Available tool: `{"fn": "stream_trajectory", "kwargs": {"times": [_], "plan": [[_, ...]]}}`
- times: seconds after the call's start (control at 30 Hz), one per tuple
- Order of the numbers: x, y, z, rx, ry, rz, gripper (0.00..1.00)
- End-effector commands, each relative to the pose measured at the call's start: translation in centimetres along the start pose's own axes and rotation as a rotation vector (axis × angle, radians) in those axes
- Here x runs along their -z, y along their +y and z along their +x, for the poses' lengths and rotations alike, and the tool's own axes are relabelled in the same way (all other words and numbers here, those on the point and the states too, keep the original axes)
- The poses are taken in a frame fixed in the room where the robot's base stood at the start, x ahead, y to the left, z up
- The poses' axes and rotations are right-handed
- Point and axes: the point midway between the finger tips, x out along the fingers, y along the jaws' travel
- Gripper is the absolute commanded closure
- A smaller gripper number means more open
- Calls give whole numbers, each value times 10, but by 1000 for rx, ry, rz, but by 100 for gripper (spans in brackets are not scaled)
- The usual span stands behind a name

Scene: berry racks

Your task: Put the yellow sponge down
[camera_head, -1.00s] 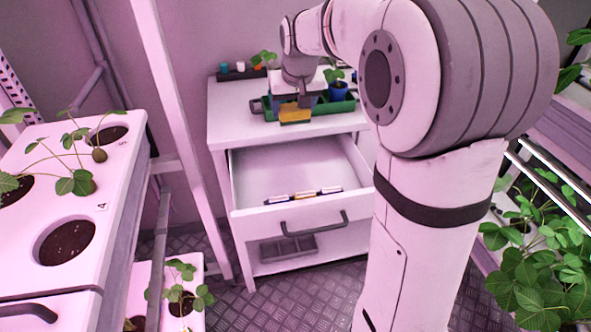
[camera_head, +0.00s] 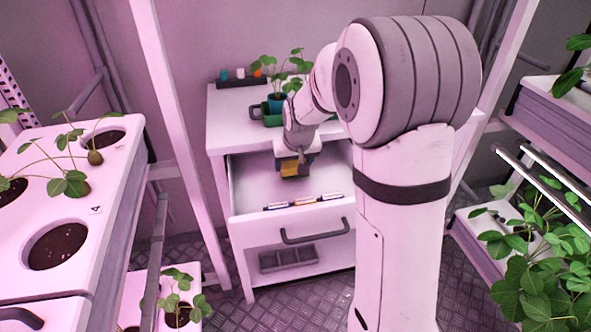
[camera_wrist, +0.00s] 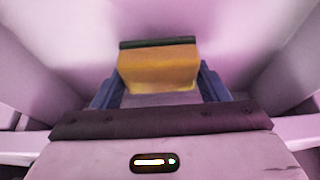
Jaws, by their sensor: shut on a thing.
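The yellow sponge (camera_wrist: 158,70) with a dark layer along one side is between the two blue fingers of my gripper (camera_wrist: 160,88) in the wrist view. My gripper is shut on it. In the head view the sponge (camera_head: 289,170) shows below my gripper (camera_head: 296,166), over the open drawer (camera_head: 246,178) of the white cabinet. Whether the sponge touches the drawer floor is hard to tell.
Several pens (camera_head: 303,201) lie along the drawer's front. A green tray (camera_head: 262,117) and a potted plant (camera_head: 277,100) stand on the cabinet top (camera_head: 228,110). A grey divided tray (camera_head: 288,258) sits on the lower shelf. The drawer's left part is bare.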

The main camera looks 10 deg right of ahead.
Motion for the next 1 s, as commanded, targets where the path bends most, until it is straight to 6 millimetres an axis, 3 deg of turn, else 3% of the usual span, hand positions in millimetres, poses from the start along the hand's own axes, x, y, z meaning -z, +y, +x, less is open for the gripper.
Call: {"fn": "stream_trajectory", "kwargs": {"times": [0.1, 0.37, 0.4, 0.63, 0.97, 1.0], "plan": [[-8, 0, 17, 0, -3, 0, 51], [-9, 1, 21, 0, 0, 1, 51], [-9, 1, 21, -1, 0, 1, 31], [-9, 1, 21, -1, 0, 1, 12], [-11, 1, 27, -1, -2, 2, 11], [-9, 1, 19, -1, 2, 2, 11]]}}
